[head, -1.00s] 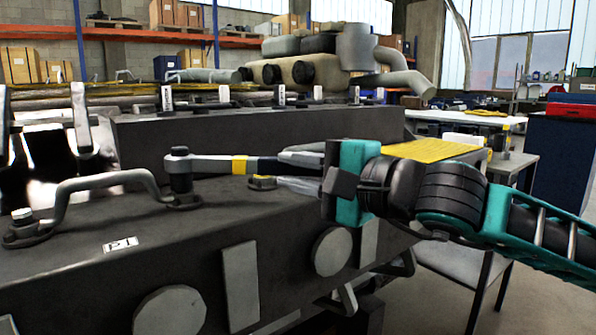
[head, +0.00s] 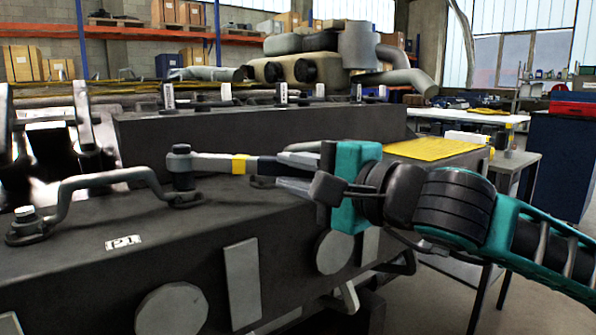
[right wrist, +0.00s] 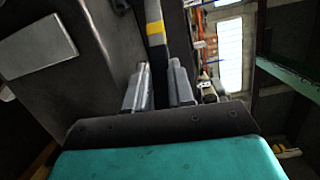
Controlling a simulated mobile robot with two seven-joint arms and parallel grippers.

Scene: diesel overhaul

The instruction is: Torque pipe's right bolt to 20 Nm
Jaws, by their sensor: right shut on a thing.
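The grey bent pipe (head: 95,181) lies on the dark engine block, with a flange at each end. Its left bolt (head: 25,214) is bare, with a bright head. A torque wrench (head: 212,161) with a yellow band lies almost level, its head and dark socket (head: 182,168) standing upright over the pipe's right flange. The right bolt is hidden under the socket. My right gripper (head: 284,171) is shut on the wrench's handle end. In the right wrist view the wrench (right wrist: 154,28) runs out between the two grey fingers (right wrist: 158,88). My left gripper is out of view.
The engine block (head: 70,275) fills the left and centre, with a small label (head: 124,243) near the pipe. Metal brackets (head: 83,112) stand at the back left. A yellow-topped surface (head: 432,148) and a grey table (head: 515,162) are at right. Open floor lies at lower right.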

